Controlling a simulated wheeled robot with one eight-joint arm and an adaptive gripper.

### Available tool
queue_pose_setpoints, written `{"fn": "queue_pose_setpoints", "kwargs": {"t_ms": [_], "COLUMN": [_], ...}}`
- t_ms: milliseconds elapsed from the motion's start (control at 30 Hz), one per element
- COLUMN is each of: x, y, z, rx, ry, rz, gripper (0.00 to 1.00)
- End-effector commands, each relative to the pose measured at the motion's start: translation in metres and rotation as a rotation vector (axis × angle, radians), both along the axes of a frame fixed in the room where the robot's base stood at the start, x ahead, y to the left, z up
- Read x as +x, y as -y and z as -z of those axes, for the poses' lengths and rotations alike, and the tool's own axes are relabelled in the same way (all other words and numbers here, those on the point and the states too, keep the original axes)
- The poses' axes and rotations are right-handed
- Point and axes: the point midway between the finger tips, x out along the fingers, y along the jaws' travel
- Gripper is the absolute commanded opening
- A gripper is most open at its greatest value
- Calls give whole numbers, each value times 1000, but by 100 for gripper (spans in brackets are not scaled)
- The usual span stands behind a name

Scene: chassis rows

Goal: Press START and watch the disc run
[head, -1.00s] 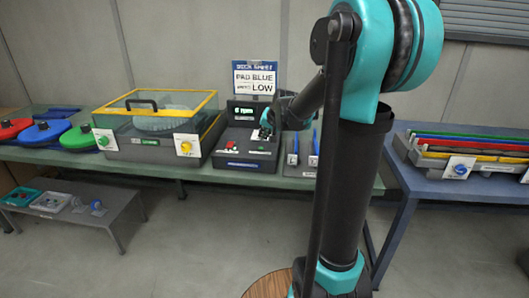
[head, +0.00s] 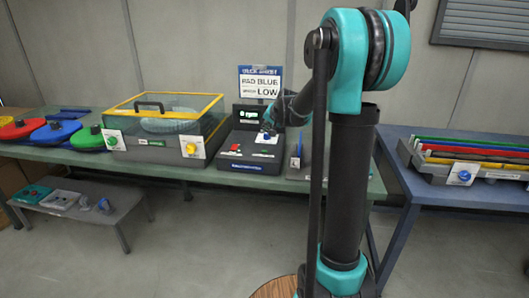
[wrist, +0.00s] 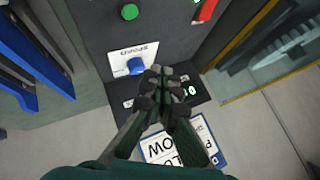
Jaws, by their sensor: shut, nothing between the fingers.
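The dark control box (head: 262,180) stands on the green bench, with a red control (head: 237,147) and a blue knob (head: 266,135) on a white plate. In the wrist view the blue knob (wrist: 136,66) sits by a SPEED label, with a round green button (wrist: 130,11) and the red control (wrist: 205,12) beyond. The START lettering is not readable. My gripper (wrist: 163,76) is shut and empty, beside the blue knob and over the display end. The display (head: 247,114) seems to read 0 rpm. Left of the box, a pale disc (head: 168,124) lies under a closed clear cover (head: 207,103) with a yellow frame.
A sign (head: 260,82) behind the box reads PAD BLUE and LOW. Red (head: 18,129), blue (head: 55,131) and green (head: 86,138) discs lie at the bench's left. Blue upright parts (head: 299,150) stand right of the box. A blue table (head: 450,205) is at right.

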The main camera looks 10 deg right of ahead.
Motion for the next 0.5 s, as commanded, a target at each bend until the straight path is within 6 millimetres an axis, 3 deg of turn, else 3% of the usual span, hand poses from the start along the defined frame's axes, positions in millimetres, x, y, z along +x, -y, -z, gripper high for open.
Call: {"fn": "queue_pose_setpoints", "kwargs": {"t_ms": [500], "x": [0], "y": [0], "z": [63], "rx": [0], "ry": [0], "rz": [0], "gripper": [0]}}
